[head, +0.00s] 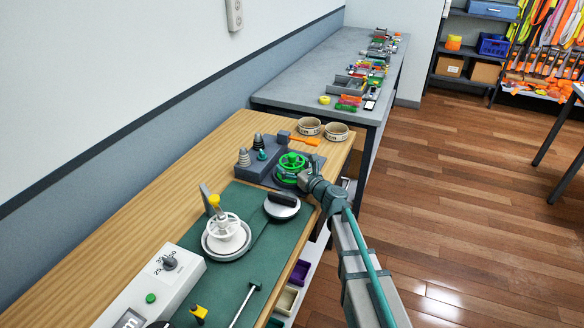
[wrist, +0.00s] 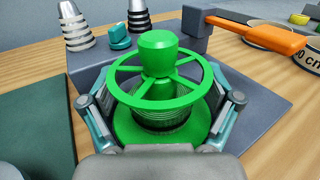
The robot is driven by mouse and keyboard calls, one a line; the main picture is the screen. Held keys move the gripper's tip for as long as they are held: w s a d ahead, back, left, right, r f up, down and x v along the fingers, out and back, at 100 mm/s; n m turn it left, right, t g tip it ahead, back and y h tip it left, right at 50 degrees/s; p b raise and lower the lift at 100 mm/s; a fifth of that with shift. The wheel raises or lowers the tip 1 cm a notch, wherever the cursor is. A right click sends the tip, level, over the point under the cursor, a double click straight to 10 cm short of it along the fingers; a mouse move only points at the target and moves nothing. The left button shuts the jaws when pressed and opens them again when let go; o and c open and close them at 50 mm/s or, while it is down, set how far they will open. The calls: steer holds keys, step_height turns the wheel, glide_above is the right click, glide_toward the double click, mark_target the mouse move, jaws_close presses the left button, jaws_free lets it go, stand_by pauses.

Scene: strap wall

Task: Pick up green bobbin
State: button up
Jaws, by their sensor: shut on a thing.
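The green bobbin (wrist: 158,53) has a spoked top ring, a knob and a wide lower flange, with dark winding between them. It stands upright over a dark grey pad in the wrist view. It also shows in the head view (head: 292,163), beside the grey block on the wooden bench. My gripper (wrist: 160,108) has a finger on each side of the bobbin and is shut on it; it reaches in from the right in the head view (head: 303,175). Whether the bobbin's base touches the pad is hidden.
Grey stepped cones (wrist: 75,25) and a teal knob (wrist: 120,36) stand behind on a grey block. An orange-handled tool (wrist: 262,36) lies at the back right, near two round tins (head: 322,129). A green mat (head: 245,215) with a white spoked bobbin (head: 226,232) is in front.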

steer(key=shift+r, duration=0.1)
steer(key=shift+r, duration=0.55)
steer(key=s+d+r, duration=0.2)
steer(key=s+r, duration=0.4)
steer(key=s, duration=0.1)
steer(key=s+d+r, duration=0.3)
steer(key=s+r, duration=0.2)
steer(key=s, duration=0.1)
steer(key=s+d+f+n+g+y, duration=0.1)
steer(key=s+d+f, duration=0.4)
steer(key=d+f, duration=0.3)
steer(key=s+d+f+n+g+y, duration=0.1)
steer(key=s+d+f+g+y, duration=0.1)
steer(key=s+d+f, duration=0.3)
steer(key=d+f, duration=0.3)
steer(key=d, duration=0.3)
steer(key=shift+f+n, duration=0.15)
steer(key=shift+n, duration=0.25)
